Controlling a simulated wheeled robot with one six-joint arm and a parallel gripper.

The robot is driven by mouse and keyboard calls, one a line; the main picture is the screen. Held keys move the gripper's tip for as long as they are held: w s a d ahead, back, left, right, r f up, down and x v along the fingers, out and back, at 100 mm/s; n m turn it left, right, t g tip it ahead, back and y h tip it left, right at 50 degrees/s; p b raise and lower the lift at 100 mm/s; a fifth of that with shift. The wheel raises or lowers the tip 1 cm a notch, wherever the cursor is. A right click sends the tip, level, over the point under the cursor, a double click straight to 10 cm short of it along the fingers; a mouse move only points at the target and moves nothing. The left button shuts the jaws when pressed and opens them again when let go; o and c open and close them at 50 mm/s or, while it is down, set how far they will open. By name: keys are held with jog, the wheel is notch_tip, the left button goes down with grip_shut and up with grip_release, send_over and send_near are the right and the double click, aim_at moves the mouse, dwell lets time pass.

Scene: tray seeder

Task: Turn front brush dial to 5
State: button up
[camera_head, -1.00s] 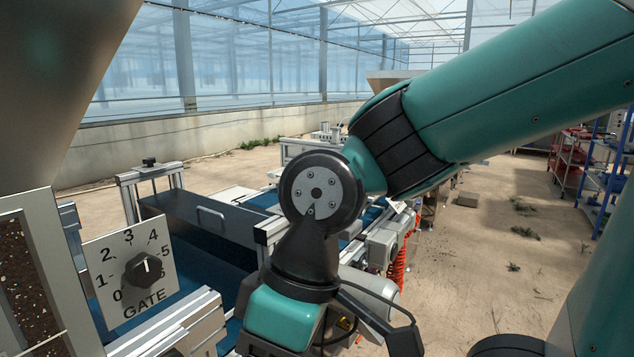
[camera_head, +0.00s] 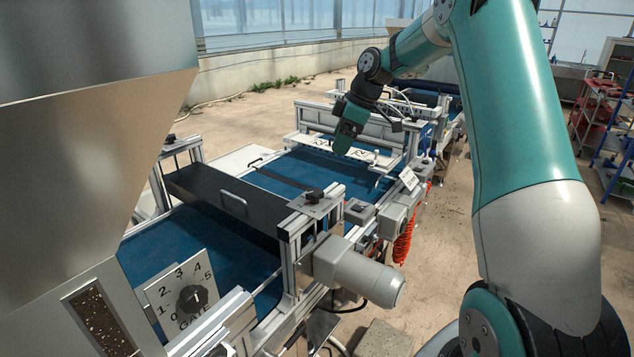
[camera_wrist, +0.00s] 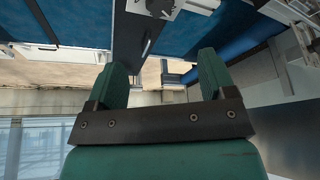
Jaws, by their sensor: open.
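A dark knob on a light plate (camera_head: 313,195) sits on the near end of the black cover across the blue belt. Its markings are too small to read, and I cannot tell for sure that it is the front brush dial. A similar knobbed plate shows at the top edge of the wrist view (camera_wrist: 155,7). My gripper (camera_head: 344,143) hangs above the belt, beyond and right of that knob, pointing down. In the wrist view its two green fingers (camera_wrist: 162,74) are apart with nothing between them.
The GATE dial (camera_head: 193,298) is at the lower left, beside the big metal hopper (camera_head: 95,150). A black cover with a handle (camera_head: 225,200) spans the belt. A grey motor (camera_head: 360,277) juts out right of the knob. A white marked panel (camera_head: 360,153) is behind my gripper. Sandy floor lies right.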

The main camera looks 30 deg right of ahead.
aim_at(316, 191)
jog(key=p+x, duration=0.5)
jog(key=x, duration=1)
jog(key=shift+f, duration=0.2)
jog(key=c, duration=0.9)
jog(key=shift+c, duration=0.2)
